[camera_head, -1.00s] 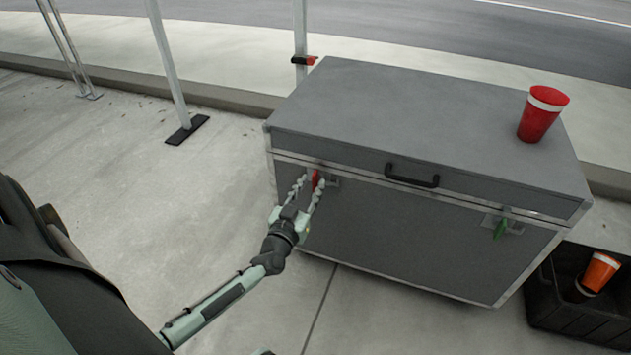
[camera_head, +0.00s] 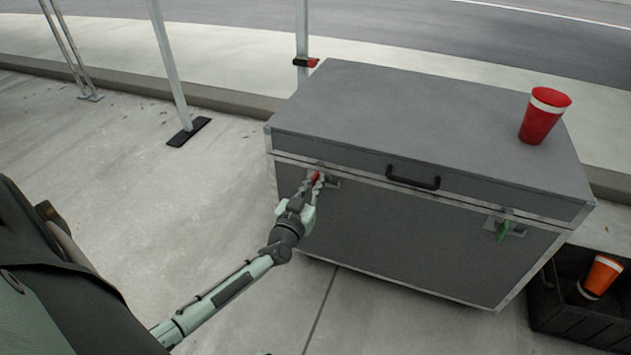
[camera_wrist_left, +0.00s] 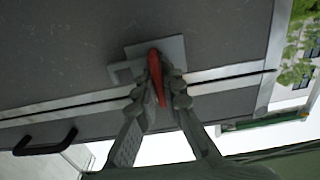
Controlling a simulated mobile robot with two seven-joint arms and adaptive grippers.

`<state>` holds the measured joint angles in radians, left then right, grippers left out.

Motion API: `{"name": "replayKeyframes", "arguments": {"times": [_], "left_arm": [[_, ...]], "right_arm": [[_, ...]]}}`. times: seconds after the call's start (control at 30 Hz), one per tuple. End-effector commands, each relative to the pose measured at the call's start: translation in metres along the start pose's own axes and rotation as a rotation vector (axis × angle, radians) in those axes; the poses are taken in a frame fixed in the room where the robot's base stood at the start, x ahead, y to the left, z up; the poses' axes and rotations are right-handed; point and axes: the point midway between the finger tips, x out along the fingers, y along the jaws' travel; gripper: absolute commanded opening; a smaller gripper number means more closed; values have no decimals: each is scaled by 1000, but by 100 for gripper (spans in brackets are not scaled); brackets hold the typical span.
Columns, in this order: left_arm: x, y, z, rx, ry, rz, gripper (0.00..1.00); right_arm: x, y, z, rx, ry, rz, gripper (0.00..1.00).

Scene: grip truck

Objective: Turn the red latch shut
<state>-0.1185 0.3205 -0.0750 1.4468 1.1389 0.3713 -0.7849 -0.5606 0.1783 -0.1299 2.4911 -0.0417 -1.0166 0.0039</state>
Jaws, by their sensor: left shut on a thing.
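The grey case (camera_head: 400,240) stands closed on the pavement, with a red latch (camera_head: 315,176) on the left of its front face. My left gripper (camera_head: 312,182) is at this latch with its fingers closed on it. In the left wrist view the red latch (camera_wrist_left: 157,75) lies between the two fingertips of my left gripper (camera_wrist_left: 162,90), over its grey metal plate. The fingers hide part of the latch. A green latch (camera_head: 502,230) hangs on the right of the front face.
A black handle (camera_head: 413,177) sticks out from the front of the case between the latches. A red cup (camera_head: 544,115) stands on the lid. Pavement left of the case is clear, apart from metal posts (camera_head: 170,65).

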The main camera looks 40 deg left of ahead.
Motion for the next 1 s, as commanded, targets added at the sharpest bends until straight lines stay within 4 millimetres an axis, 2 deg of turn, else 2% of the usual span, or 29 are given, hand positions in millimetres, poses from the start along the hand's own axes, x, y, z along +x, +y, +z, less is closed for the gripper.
{"name": "replayKeyframes", "arguments": {"times": [0.23, 0.47, 0.77, 1.0], "left_arm": [[0, 0, 0, -32, 0, -1, 0], [0, -1, 0, -154, 0, -1, 0], [0, -2, 1, -422, -1, 0, 0], [0, -4, 2, -650, 0, -1, 0]], "right_arm": [[0, 0, 0, 0, -4, 1, 40], [-1, 2, 5, 0, -27, 5, 40], [-1, 4, 8, 0, -39, 9, 40], [1, -1, -1, -1, 14, -1, 40]]}}
